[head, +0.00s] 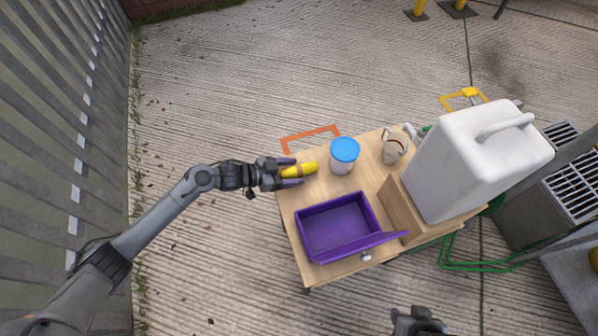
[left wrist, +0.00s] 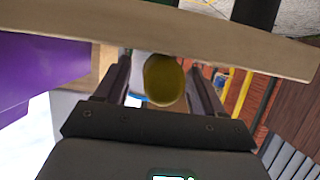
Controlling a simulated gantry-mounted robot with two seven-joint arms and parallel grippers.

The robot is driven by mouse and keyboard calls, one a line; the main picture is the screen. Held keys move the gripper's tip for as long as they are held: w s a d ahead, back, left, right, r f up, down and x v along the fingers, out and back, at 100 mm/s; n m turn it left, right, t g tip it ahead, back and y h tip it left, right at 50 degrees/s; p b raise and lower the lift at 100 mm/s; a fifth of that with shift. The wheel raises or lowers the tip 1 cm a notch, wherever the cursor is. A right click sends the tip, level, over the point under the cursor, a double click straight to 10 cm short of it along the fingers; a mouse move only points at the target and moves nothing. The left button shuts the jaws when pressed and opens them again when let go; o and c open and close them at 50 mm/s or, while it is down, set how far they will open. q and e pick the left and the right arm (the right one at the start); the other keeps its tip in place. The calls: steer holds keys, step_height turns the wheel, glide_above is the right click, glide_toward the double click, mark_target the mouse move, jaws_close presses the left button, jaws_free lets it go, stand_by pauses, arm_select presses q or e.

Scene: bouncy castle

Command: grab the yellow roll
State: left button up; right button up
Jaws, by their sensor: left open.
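The yellow roll (head: 307,169) lies on the wooden table near its left edge in the head view. My left gripper (head: 290,172) is open, with a finger on either side of the roll's near end. In the left wrist view the roll (left wrist: 164,80) shows end-on between the two open fingers (left wrist: 163,88). I cannot tell whether the fingers touch it. My right gripper (head: 418,322) shows only in part at the bottom edge of the head view, away from the roll; its fingers are not clear.
A blue-lidded jar (head: 344,152) stands right of the roll. A purple bin (head: 340,228) sits in front, also at left in the left wrist view (left wrist: 40,70). A beige mug (head: 393,148) and a large white canister (head: 470,160) stand farther right. The wooden table edge (left wrist: 180,35) crosses the wrist view.

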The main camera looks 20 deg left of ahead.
arm_select(q)
steer(key=shift+w+d+f, duration=0.2)
steer(key=shift+w+d, duration=0.15)
steer(key=shift+d, duration=0.1)
steer(key=c, duration=1.1)
